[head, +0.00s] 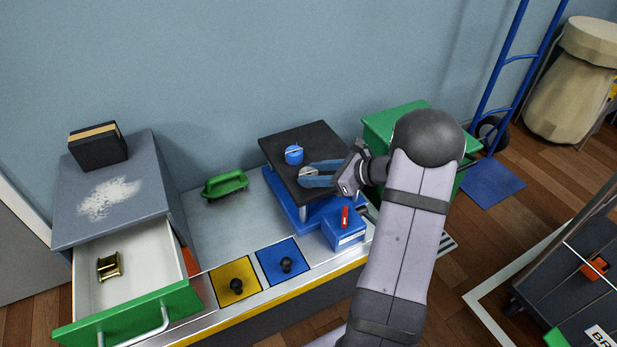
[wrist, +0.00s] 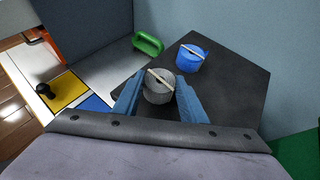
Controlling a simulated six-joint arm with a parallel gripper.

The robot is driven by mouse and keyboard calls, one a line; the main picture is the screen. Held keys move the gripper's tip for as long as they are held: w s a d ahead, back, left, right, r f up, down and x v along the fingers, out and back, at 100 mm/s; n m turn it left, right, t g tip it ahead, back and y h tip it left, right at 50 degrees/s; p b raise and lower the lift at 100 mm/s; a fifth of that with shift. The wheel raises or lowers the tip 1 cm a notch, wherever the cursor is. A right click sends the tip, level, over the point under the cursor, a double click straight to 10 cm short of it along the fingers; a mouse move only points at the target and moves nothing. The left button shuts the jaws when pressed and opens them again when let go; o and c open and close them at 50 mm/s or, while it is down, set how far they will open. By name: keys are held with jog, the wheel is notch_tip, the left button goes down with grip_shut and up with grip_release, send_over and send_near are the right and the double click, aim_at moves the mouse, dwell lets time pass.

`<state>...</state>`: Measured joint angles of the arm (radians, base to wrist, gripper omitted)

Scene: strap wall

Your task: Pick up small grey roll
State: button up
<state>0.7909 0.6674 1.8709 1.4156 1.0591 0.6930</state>
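The small grey roll (wrist: 158,88) stands on a dark raised plate (wrist: 222,108) in the wrist view, with a pale strip across its top. It also shows in the head view (head: 308,173), partly covered by my fingers. My gripper (wrist: 160,90) has its two blue fingers on either side of the roll. The fingers look apart, and whether they touch the roll I cannot tell. A blue roll (wrist: 192,58) with a similar pale strip stands close by on the same plate, also seen in the head view (head: 294,154).
A green handled tool (head: 225,184) lies on the metal bench left of the plate. A blue box with a red lever (head: 345,228) stands in front of the plate. An open drawer (head: 130,270) holds a brass piece (head: 108,265). A green box (head: 395,120) stands behind my arm.

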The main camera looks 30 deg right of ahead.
jog(key=shift+r, duration=0.15)
notch_tip(320, 180, up, 10)
jog(key=p, duration=0.4)
dwell(0.3)
